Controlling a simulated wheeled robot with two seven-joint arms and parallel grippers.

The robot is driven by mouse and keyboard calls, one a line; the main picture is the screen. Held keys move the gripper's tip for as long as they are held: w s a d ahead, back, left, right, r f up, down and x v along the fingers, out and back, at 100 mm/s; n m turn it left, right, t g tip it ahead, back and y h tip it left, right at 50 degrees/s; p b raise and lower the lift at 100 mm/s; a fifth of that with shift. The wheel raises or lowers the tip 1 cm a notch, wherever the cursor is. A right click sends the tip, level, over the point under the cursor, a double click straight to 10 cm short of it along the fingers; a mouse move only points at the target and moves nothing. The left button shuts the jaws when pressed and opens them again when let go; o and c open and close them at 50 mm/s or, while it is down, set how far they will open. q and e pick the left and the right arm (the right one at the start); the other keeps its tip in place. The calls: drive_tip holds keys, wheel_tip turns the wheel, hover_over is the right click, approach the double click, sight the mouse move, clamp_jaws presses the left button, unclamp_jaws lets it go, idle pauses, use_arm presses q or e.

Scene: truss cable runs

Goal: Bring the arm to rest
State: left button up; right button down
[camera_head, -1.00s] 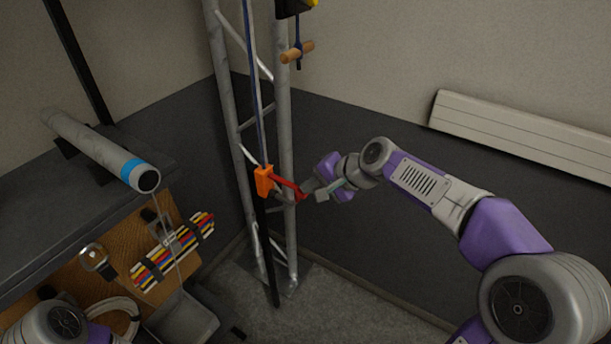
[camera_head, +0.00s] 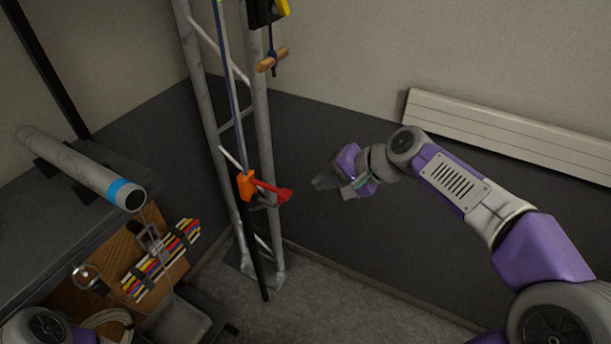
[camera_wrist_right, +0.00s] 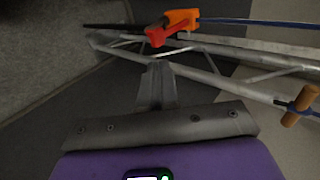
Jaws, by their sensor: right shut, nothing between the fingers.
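My right gripper (camera_head: 336,187) is shut and empty, in the air right of the metal truss (camera_head: 264,150). Its shut fingers also show in the right wrist view (camera_wrist_right: 155,88), pointing toward the truss. An orange clamp block with a red handle (camera_head: 268,189) sits on the dark pole and blue cable at the truss. The gripper is apart from the handle, with a clear gap. The clamp also shows in the right wrist view (camera_wrist_right: 178,21). Part of my left arm is at the lower left of the head view; its gripper is out of view.
A wooden toggle (camera_head: 271,60) hangs on a blue cord near the truss top. A grey tube with a blue band (camera_head: 85,168) lies on a dark bench at left. A bundle of coloured cables (camera_head: 160,258) is below it. A white wall panel (camera_head: 510,130) is behind my right arm.

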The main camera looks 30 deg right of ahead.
drive_tip(key=a+f+n+g+h, duration=0.1)
drive_tip(key=a+f+n+g, duration=0.15)
drive_tip(key=f, duration=1.25)
drive_tip(key=a+f+n+g+h, duration=0.15)
drive_tip(key=a+f, duration=0.25)
drive_tip(key=f, duration=1.1)
drive_tip(key=s+a+f+n+g, duration=0.1)
drive_tip(key=s+a+f+n, duration=0.1)
drive_tip(key=s+a+f, duration=0.3)
drive_tip(key=s+a+f+n+g+y, duration=0.1)
drive_tip(key=s+a+f+n+g, duration=0.1)
drive_tip(key=s+a+f, duration=0.4)
drive_tip(key=s+f, duration=0.3)
drive_tip(key=f, duration=0.2)
drive_tip(key=shift+f+n, duration=0.3)
drive_tip(key=shift+f, duration=0.1)
drive_tip(key=shift+a+y, duration=0.1)
drive_tip(key=shift+y, duration=0.15)
